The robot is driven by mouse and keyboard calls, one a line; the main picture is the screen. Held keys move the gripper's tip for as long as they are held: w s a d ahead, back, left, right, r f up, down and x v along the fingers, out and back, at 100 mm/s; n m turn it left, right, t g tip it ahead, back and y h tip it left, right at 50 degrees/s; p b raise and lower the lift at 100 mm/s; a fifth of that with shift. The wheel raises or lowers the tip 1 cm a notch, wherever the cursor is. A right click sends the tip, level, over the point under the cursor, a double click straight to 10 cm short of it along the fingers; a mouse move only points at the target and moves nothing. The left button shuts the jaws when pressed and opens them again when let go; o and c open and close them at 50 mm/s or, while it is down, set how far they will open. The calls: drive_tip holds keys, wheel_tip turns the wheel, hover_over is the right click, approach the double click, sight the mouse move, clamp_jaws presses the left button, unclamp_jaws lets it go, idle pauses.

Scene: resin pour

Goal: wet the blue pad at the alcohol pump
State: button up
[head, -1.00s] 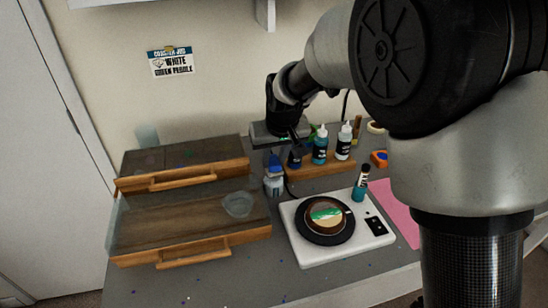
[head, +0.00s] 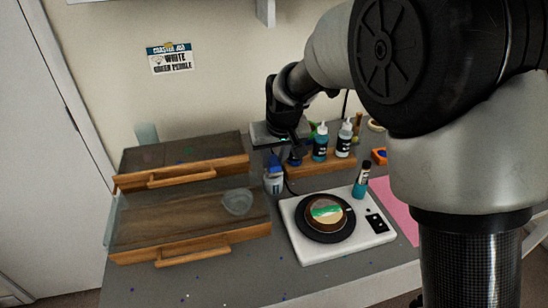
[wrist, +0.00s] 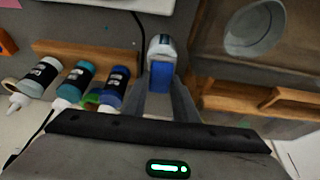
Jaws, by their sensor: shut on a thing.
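My gripper (wrist: 161,98) is shut on the blue pad (wrist: 161,77), which shows between the two fingers in the wrist view. The alcohol pump (wrist: 162,46), a pale bottle, is just beyond and below the pad. In the head view the pump (head: 274,184) stands left of the bottle rack, with blue right above it under my gripper (head: 284,155). The fingers are mostly hidden there. The pad and pump overlap in both views, and I cannot tell whether they touch.
Several dropper bottles (head: 320,145) stand in a wooden rack right of the pump. Wooden drawers (head: 190,250) with a clear cup (head: 237,202) are at left. A white scale (head: 300,240) carries a black turntable with a coaster. A teal bottle (head: 361,182) stands behind it.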

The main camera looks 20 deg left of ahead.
sight(274, 162)
drive_tip(key=shift+f+b, duration=0.3)
drive_tip(key=shift+f, duration=0.15)
idle(1.1)
drive_tip(key=shift+r, duration=0.1)
drive_tip(key=shift+r+p, duration=2.4)
drive_tip(key=shift+r, duration=1.1)
drive_tip(key=shift+f, duration=0.1)
